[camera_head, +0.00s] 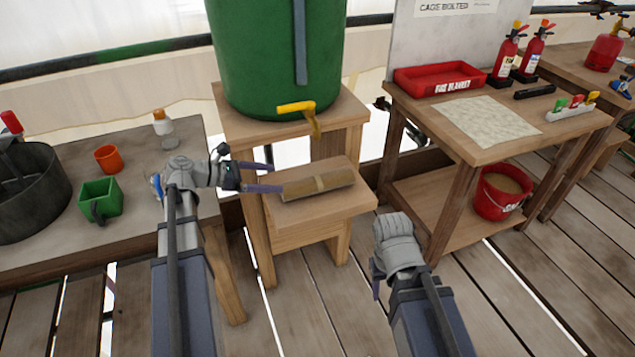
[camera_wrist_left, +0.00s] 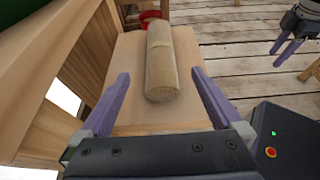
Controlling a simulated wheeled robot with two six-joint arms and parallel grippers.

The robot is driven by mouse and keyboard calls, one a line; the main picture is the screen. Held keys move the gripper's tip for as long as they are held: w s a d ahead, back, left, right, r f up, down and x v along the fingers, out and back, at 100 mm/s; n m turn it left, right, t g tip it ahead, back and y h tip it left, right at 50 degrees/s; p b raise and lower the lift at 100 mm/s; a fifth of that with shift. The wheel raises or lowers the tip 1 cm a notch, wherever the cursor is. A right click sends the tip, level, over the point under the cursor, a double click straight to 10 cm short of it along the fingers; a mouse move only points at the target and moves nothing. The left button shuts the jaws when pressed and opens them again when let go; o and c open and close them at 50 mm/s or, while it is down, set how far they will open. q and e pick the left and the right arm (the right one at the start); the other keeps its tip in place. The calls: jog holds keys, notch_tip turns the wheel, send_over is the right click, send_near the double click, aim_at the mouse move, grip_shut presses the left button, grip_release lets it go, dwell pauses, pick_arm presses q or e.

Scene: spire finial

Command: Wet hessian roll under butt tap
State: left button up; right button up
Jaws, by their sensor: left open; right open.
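The hessian roll (camera_head: 318,186) is a tan cylinder with a paler band, lying on a low wooden step (camera_head: 290,220) below the tap. In the left wrist view the roll (camera_wrist_left: 161,62) lies lengthwise ahead, between the lines of the fingers. The green butt (camera_head: 268,50) stands on a taller wooden stand, with a yellow-handled tap (camera_head: 300,108) at its front. My left gripper (camera_head: 266,177) is open at the roll's left end, its purple fingers spread and empty. My right gripper (camera_wrist_left: 290,47) is open and empty, off to the right of the step; its fingers are mostly hidden in the head view.
The left bench holds a dark pan (camera_head: 32,180), a green container (camera_head: 100,200) and an orange cup (camera_head: 109,158). The right table carries a red fire blanket tray (camera_head: 440,80), a pale cloth (camera_head: 487,121) and extinguishers (camera_head: 507,55). A red sand bucket (camera_head: 501,193) stands on its lower shelf.

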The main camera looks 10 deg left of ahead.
aim_at(305, 105)
pick_arm(q)
jog(key=shift+c, duration=0.2)
jog(key=w+a+r+h+p, duration=0.1)
jog(key=r+p, duration=0.1)
jog(key=r, duration=0.3)
jog(key=w+r+m+t+h+p, duration=0.1)
jog(key=r+p, duration=0.2)
jog(key=r, duration=0.2)
jog(key=w+a+r+m+t+h+p, duration=0.1)
jog(key=w+r+p, duration=0.1)
jog(key=r, duration=0.3)
jog(key=shift+a+r+h+p, duration=0.3)
jog(key=shift+a+r+p, duration=0.05)
jog(key=shift+p, duration=0.05)
jog(key=c, duration=0.7)
jog(key=x, duration=0.7)
jog(key=shift+w+d+r, duration=0.25)
jog(key=shift+w+r, duration=0.1)
grip_shut()
